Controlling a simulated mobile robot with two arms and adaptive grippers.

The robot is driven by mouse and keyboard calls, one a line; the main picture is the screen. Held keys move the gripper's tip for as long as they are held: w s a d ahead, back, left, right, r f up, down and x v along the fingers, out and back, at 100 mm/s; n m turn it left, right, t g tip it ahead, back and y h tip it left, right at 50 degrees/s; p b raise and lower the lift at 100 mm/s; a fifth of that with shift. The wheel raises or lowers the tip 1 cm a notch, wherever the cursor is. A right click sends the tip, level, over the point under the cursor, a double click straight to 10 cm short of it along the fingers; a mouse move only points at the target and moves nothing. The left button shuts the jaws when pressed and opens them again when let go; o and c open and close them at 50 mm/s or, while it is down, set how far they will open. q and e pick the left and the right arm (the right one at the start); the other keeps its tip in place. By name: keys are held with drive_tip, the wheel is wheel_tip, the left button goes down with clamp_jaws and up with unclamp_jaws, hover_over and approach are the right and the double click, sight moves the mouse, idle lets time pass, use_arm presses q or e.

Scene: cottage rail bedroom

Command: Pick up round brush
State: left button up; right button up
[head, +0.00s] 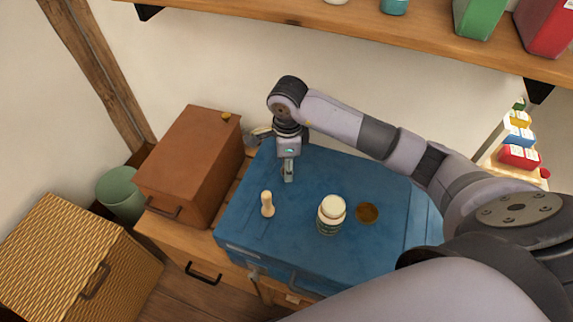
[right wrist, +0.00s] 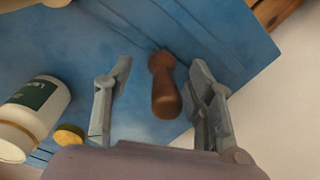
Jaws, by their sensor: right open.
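A small pale wooden piece with a rounded top (head: 267,204), which looks like the round brush, stands upright on the blue case (head: 290,235). In the right wrist view a darker brown wooden piece (right wrist: 165,88) shows between the fingers; it appears to be the same thing, though its shade differs. My right gripper (head: 288,175) is above the case, behind the pale piece in the head view. In the wrist view the right gripper (right wrist: 160,95) is open, one finger each side of the brown piece, with gaps. My left gripper is not in view.
A white-lidded jar (head: 331,216) stands right of the pale piece, with a brown disc (head: 367,212) beside it. A brown box (head: 192,165) stands left of the case. A shelf (head: 400,38) runs above. A wicker chest (head: 75,258) is at lower left.

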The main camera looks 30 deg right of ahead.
drive_tip(key=shift+w+f, duration=0.2)
drive_tip(key=shift+f, duration=1.5)
clamp_jaws()
